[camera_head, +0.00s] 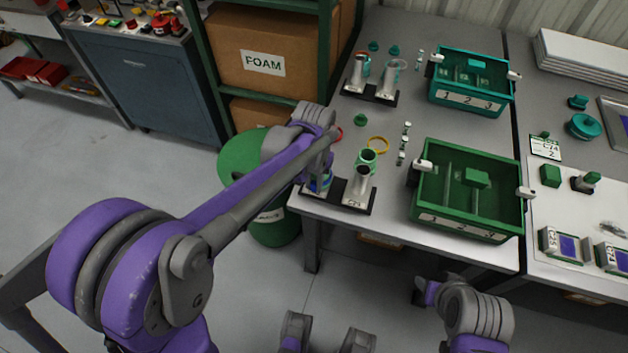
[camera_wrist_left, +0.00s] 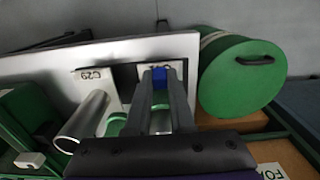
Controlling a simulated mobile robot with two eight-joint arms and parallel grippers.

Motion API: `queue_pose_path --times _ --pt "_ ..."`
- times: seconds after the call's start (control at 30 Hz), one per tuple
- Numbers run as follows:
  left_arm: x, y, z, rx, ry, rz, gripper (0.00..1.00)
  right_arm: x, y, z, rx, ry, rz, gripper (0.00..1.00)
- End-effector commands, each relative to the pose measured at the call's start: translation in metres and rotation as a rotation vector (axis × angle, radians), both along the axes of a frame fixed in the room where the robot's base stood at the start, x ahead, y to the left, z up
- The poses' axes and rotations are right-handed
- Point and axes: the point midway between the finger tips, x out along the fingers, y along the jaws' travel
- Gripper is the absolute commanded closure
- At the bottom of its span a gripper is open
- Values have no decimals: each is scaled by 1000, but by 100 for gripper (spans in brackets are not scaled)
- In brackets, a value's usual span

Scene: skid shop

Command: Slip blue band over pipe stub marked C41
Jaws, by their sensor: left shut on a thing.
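My left gripper (camera_head: 320,178) is at the near left corner of the table, over the black stand (camera_head: 354,208). In the left wrist view its two fingers (camera_wrist_left: 160,88) are shut on the blue band (camera_wrist_left: 160,76). The band also shows as a bit of blue in the head view (camera_head: 320,184), at the left pipe stub. That stub is mostly hidden by the gripper, and its label cannot be read. I cannot tell if the band is around it. The other metal stub (camera_head: 359,186) leans on the stand; its label seems to read C29 (camera_wrist_left: 95,75). My right gripper (camera_head: 428,291) is low at right, off the table.
A yellow ring (camera_head: 378,144), a red ring (camera_head: 338,134) and a green ring (camera_head: 367,155) are near the stand. A green crate (camera_head: 468,222) stands to the right, a teal crate (camera_head: 470,98) behind. A green drum (camera_head: 240,155) stands left of the table.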

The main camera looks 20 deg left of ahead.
Motion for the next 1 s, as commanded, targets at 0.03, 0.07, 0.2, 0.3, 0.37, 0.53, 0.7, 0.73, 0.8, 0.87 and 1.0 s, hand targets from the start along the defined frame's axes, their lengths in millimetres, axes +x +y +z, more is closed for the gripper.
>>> queue_pose_path --times 0.03,0.07,0.2,0.3,0.37,0.53,0.7,0.73,0.8,0.87,1.0 --pt "0 0 -1 0 0 0 100 0 0 -1 0 0 0 50" --pt "0 0 -1 0 0 0 100 0 0 0 0 0 0 50" --pt "0 0 0 0 0 0 100 0 0 0 0 0 0 50" --pt "0 0 0 0 0 0 64 0 0 0 0 0 0 50" --pt "0 0 0 0 0 0 54 0 0 0 0 0 0 50" --pt "0 0 0 0 0 0 44 0 0 0 0 0 0 50" --pt "0 0 0 0 0 0 31 0 0 0 0 0 0 50" --pt "0 0 0 0 0 0 26 0 0 0 0 0 0 50" --pt "0 0 0 0 0 0 19 0 0 0 0 0 0 50" --pt "0 0 0 0 0 0 19 0 0 0 0 0 0 50" --pt "0 0 0 0 0 0 19 0 0 0 0 0 0 50"
